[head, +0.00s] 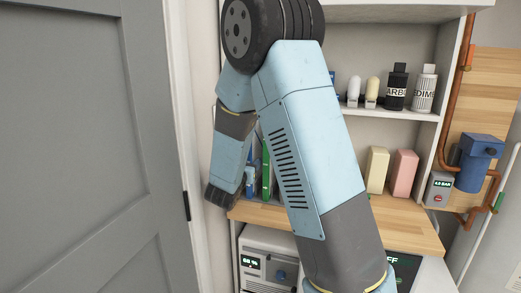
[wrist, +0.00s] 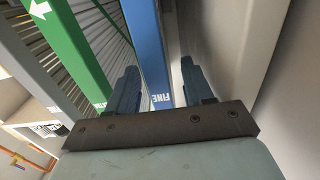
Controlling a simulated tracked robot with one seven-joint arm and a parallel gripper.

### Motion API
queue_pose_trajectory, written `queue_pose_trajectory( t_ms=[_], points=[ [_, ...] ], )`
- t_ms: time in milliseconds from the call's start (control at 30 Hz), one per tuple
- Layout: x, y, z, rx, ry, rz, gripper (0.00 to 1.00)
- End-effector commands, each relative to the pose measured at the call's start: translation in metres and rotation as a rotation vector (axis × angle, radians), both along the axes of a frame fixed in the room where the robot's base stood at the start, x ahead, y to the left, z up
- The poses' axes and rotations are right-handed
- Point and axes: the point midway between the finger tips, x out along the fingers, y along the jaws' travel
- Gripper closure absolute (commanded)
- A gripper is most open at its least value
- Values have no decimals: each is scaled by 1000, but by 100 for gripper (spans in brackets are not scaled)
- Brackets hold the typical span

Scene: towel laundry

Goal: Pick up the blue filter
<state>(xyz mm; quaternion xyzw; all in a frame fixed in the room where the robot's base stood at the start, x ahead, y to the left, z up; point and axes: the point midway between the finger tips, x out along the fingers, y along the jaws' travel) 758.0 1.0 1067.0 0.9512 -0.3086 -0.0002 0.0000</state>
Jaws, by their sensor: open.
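The blue filter (wrist: 149,45) is a tall, flat-faced blue bar with the white word FINE at its lower end in the wrist view. My gripper (wrist: 160,68) is open, with one finger on each side of the blue filter; the filter shows in the gap, closer to the left finger. I cannot tell whether a finger touches it.
A green filter (wrist: 78,48) with a white arrow stands close left of the blue one, with a grey one beyond. A pale wall or panel is close on the right. The wooden shelf (head: 410,228) also holds a cream box (head: 377,170) and a pink box (head: 404,173).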

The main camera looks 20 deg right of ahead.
Motion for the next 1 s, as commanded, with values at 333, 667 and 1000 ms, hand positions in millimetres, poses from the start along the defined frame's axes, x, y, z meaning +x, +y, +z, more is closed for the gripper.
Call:
queue_pose_trajectory(
  t_ms=[333,667,1000],
  points=[
    [6,-4,0,-1,1,1,54],
    [6,-5,0,0,0,0,85],
    [6,-5,0,-1,-1,0,100]
  ],
)
